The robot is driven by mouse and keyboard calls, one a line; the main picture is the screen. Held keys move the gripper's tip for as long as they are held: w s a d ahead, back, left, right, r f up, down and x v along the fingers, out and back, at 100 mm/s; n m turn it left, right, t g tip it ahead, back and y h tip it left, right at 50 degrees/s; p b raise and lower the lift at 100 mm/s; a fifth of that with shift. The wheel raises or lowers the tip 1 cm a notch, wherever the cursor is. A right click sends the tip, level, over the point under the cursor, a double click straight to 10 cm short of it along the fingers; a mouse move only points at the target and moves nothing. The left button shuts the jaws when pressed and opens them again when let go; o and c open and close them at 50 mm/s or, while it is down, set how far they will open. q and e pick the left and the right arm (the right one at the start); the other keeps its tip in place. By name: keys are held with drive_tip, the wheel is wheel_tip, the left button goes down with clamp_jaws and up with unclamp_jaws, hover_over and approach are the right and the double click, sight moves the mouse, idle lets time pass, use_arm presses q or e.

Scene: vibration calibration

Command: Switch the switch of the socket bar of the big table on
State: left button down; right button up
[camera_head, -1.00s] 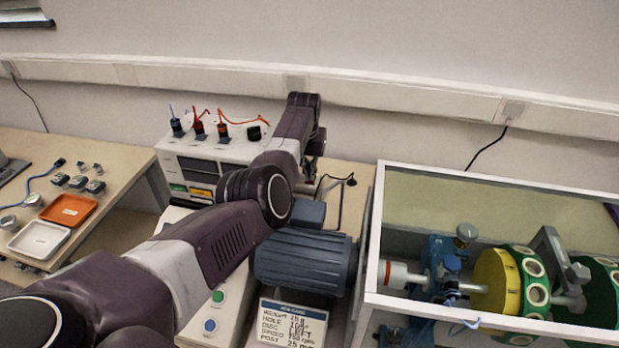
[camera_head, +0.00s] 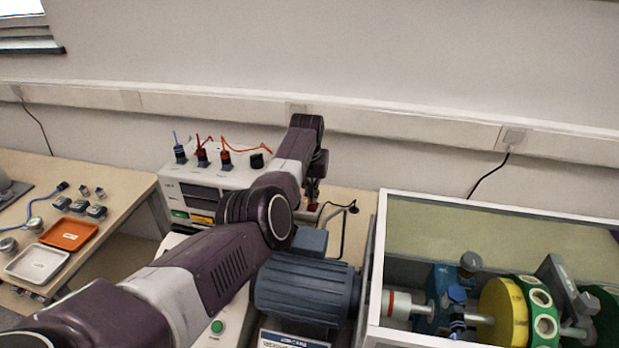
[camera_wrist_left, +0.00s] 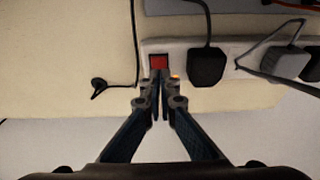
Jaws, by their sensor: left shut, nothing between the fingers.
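In the left wrist view, the white socket bar (camera_wrist_left: 226,50) lies across the wooden table top. Its red switch (camera_wrist_left: 159,62) is near the bar's left end. A black plug (camera_wrist_left: 207,66) sits to its right, and a grey plug (camera_wrist_left: 286,63) sits further right. My left gripper (camera_wrist_left: 159,80) is shut and empty, its tips just below the switch in the picture. I cannot tell whether they touch it. In the head view, my left gripper (camera_head: 314,190) reaches down behind the motor; my arm hides most of the bar. My right gripper is not in view.
A white instrument box (camera_head: 185,183) with cabled plugs stands left of my arm. A blue-grey motor (camera_head: 305,290) is in front of the gripper. A framed case (camera_head: 430,200) with discs stands at right. A loose black cable end (camera_wrist_left: 98,84) lies left of the bar.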

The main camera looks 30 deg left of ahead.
sight(312, 208)
use_arm(q)
drive_tip(key=p+v, duration=0.3)
drive_tip(key=shift+w+a+r, duration=0.1)
drive_tip(key=shift+w+r, duration=0.05)
drive_tip(key=shift+r, duration=0.25)
drive_tip(key=s+d+r, duration=0.1)
drive_tip(key=s+r, duration=0.3)
drive_tip(key=r, duration=0.4)
drive_tip(key=shift+s, duration=0.25)
drive_tip(key=shift+d+r, duration=0.1)
